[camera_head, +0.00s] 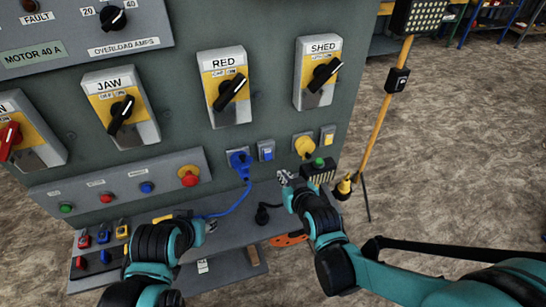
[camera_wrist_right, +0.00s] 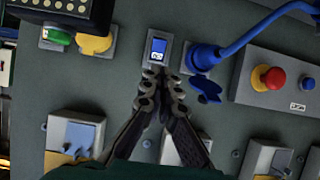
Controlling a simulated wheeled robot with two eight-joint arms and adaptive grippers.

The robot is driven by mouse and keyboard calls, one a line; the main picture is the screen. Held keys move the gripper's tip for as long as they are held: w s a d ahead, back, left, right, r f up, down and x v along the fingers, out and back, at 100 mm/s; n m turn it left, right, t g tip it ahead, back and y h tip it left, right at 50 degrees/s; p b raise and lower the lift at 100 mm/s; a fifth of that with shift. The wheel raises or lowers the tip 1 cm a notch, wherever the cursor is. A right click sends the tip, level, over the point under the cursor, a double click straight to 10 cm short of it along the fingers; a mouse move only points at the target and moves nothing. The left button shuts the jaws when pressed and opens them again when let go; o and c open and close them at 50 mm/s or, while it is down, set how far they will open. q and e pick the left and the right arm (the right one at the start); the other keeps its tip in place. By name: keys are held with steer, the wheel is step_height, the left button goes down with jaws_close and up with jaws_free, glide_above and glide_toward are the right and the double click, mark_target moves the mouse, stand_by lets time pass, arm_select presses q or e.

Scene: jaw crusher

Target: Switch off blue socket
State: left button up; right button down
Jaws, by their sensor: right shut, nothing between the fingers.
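The blue socket (camera_head: 240,163) has a blue plug in it, with a blue cable hanging down. The plug also shows in the right wrist view (camera_wrist_right: 205,57). A small blue rocker switch (camera_head: 265,150) sits in a grey plate beside the socket; in the right wrist view the switch (camera_wrist_right: 158,46) lies just beyond my fingertips.
A yellow socket (camera_head: 303,146) and yellow switch (camera_head: 328,136) are to the right. A red mushroom button (camera_head: 189,178) is on the button panel at left. Rotary switch boxes, including RED (camera_head: 228,87) and SHED (camera_head: 317,72), are above. A yellow pole (camera_head: 384,110) stands at right.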

mark_target(268, 155)
steer(key=b+x, duration=0.5)
steer(key=x, duration=0.8)
steer(key=shift+a+f, duration=0.1)
steer(key=shift+f, duration=0.05)
steer(key=shift+w+a+f, duration=0.1)
steer(key=shift+w+a, duration=0.05)
steer(key=shift+w, duration=0.35)
steer(key=shift+w+f+b, duration=0.2)
steer(key=shift+f+b, duration=0.2)
steer(key=shift+b, duration=0.15)
steer(key=shift+r, duration=0.25)
steer(key=shift+w+a+r+p, duration=0.1)
steer(key=shift+r+p, duration=0.55)
steer(key=shift+p, duration=0.1)
